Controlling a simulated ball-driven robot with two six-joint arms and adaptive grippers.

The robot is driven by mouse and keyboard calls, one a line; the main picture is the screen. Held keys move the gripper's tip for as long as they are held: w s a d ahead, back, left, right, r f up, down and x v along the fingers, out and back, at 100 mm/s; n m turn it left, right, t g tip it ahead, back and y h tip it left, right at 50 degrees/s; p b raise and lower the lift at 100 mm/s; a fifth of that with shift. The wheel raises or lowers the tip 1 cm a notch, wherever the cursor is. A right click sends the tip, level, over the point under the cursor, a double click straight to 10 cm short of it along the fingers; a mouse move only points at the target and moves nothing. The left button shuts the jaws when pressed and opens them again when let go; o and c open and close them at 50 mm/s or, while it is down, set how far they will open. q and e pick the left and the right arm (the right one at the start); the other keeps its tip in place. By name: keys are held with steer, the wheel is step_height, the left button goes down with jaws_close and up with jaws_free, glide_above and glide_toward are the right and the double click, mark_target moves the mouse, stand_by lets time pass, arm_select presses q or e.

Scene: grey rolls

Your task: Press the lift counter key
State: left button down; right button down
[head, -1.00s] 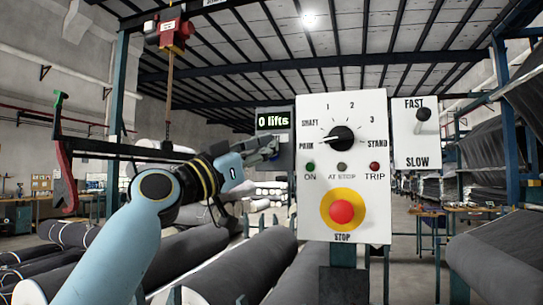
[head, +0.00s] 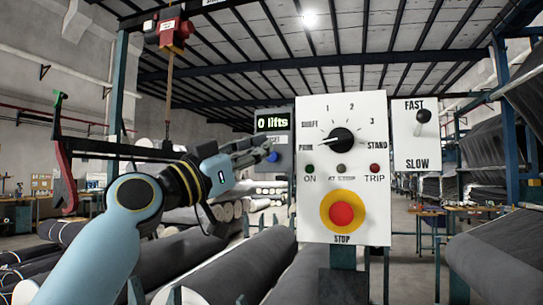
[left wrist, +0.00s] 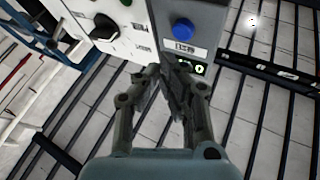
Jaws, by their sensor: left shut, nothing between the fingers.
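The lift counter (head: 287,139) is a grey box left of the white control panel. Its lit display (head: 272,122) reads "0 lifts". Its round blue key (head: 273,157) sits below the display, under a partly hidden label. My left gripper (head: 268,148) is shut and empty, with its fingertips in front of the box beside the key's upper edge. In the left wrist view the blue key (left wrist: 183,29) stands clear of the fingertips (left wrist: 168,72), which overlap the lit display's edge (left wrist: 199,69). I see no clear contact with the key. My right gripper is not in view.
The white panel (head: 312,215) beside the counter carries a black selector (head: 342,141), several lamps and a red stop button (head: 341,214). A FAST/SLOW switch (head: 423,116) is further right. Grey rolls (head: 235,262) lie below.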

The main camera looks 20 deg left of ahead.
arm_select(q)
steer(key=shift+s+a, duration=0.1)
steer(key=shift+s, duration=1.65)
